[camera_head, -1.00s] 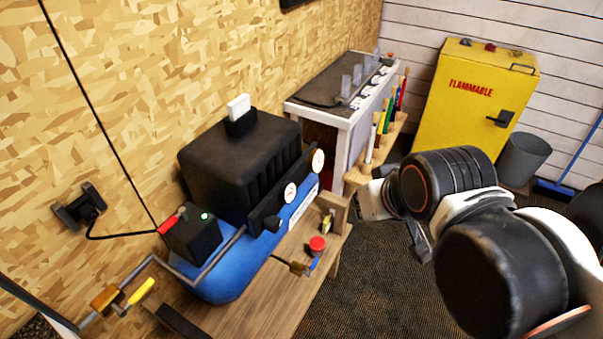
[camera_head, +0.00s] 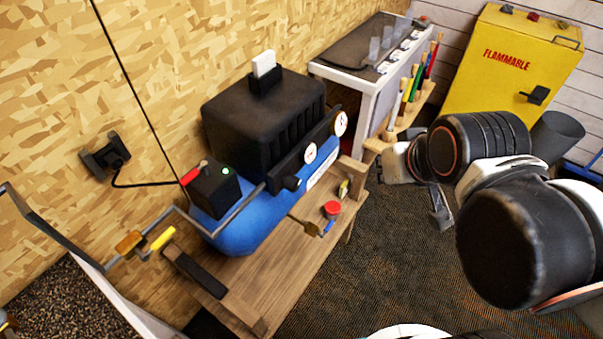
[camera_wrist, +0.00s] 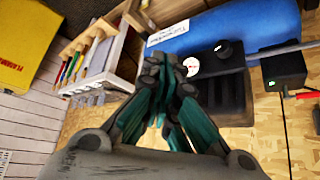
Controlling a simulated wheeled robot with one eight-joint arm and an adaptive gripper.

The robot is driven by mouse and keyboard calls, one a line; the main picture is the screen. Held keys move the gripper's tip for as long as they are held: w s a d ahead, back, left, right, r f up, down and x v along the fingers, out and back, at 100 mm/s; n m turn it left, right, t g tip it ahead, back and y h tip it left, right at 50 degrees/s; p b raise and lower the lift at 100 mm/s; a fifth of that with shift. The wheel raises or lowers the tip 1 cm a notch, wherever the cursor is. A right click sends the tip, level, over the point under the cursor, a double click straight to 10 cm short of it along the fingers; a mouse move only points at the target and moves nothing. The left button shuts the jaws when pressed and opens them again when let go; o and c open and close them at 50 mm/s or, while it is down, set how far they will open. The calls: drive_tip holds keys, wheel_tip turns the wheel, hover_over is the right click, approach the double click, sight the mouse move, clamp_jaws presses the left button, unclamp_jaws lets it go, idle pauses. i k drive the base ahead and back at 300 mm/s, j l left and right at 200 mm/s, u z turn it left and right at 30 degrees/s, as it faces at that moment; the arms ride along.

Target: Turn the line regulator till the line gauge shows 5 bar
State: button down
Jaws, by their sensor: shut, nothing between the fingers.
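The blue compressor (camera_head: 245,232) with its black motor cover stands on a wooden bench by the wall. Its dark front panel carries two white gauges, a nearer one (camera_head: 310,152) and a farther one (camera_head: 341,122); their readings are too small to tell. A black regulator knob (camera_head: 291,183) sticks out beside the nearer gauge. In the wrist view the knob (camera_wrist: 222,47) and one gauge (camera_wrist: 191,66) show just right of my fingers; the other gauge does not show. My gripper (camera_head: 441,212) is shut and empty, in the air right of the bench, apart from the knob.
A red-capped part (camera_head: 332,208) and a brass fitting (camera_head: 311,229) sit at the bench's front edge. A rack of coloured handles (camera_head: 412,90) and a white cabinet stand beyond. A yellow flammables cabinet (camera_head: 510,75) is at the back. The floor before the bench is clear.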

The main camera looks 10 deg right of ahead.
sight(291, 183)
drive_tip(key=k+l, duration=0.2)
drive_tip(key=l, duration=0.15)
drive_tip(key=k+l, duration=0.2)
drive_tip(key=l, duration=0.15)
drive_tip(key=k+l, duration=0.2)
drive_tip(key=l, duration=0.15)
drive_tip(key=k+l, duration=0.15)
drive_tip(key=l, duration=0.2)
